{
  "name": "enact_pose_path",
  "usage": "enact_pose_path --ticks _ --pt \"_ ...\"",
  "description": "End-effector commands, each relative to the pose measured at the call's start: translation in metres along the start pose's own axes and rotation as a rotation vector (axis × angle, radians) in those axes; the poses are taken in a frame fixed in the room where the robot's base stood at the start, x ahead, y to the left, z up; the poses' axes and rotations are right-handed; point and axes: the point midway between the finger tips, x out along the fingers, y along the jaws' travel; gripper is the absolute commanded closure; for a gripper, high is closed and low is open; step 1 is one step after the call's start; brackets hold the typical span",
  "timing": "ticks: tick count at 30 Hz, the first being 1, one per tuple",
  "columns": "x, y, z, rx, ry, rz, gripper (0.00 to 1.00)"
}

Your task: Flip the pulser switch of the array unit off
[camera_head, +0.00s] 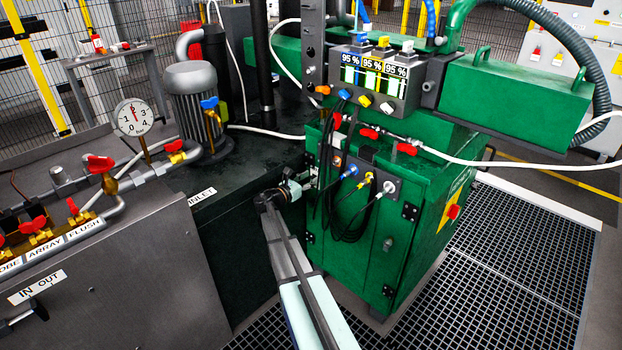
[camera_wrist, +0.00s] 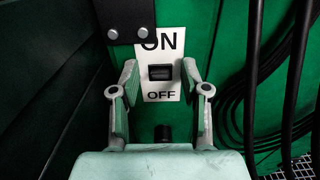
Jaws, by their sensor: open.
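A small black rocker switch (camera_wrist: 161,73) sits on a white plate (camera_wrist: 144,92) marked ON above and OFF below, on a green panel in the wrist view. I cannot tell which way the rocker is tipped. My gripper (camera_wrist: 160,76) is open and empty, with one finger on each side of the plate and the switch between the fingertips. Whether the fingers touch the panel is unclear. In the head view my gripper (camera_head: 292,189) is at the left edge of the front of the green array unit (camera_head: 344,233); the switch is not clear there.
A dark bracket (camera_wrist: 126,20) overlaps the plate's top. A black knob (camera_wrist: 162,132) lies below the plate. Black cables (camera_wrist: 270,70) hang to the right. In the head view, a dark tank (camera_head: 243,240) stands left of the unit, and looped cables (camera_head: 350,225) hang on its front.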

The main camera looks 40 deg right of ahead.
Motion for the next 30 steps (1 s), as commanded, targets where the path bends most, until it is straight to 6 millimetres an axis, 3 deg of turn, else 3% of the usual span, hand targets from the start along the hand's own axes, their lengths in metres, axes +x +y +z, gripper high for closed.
enact_pose_path --ticks 13,14,17,18,30 --pt "0.0107 0.0001 0.0 0.0 0.0 0.001 0.54" --pt "0.0107 0.0001 0.0 0.0 0.0 0.001 0.58" --pt "0.0106 0.0001 0.0 0.0 0.0 0.001 0.93" --pt "0.0106 0.0001 0.0 0.0 0.0 0.001 1.0" --pt "0.0105 0.0003 -0.0037 0.0 -0.031 0.001 1.0"
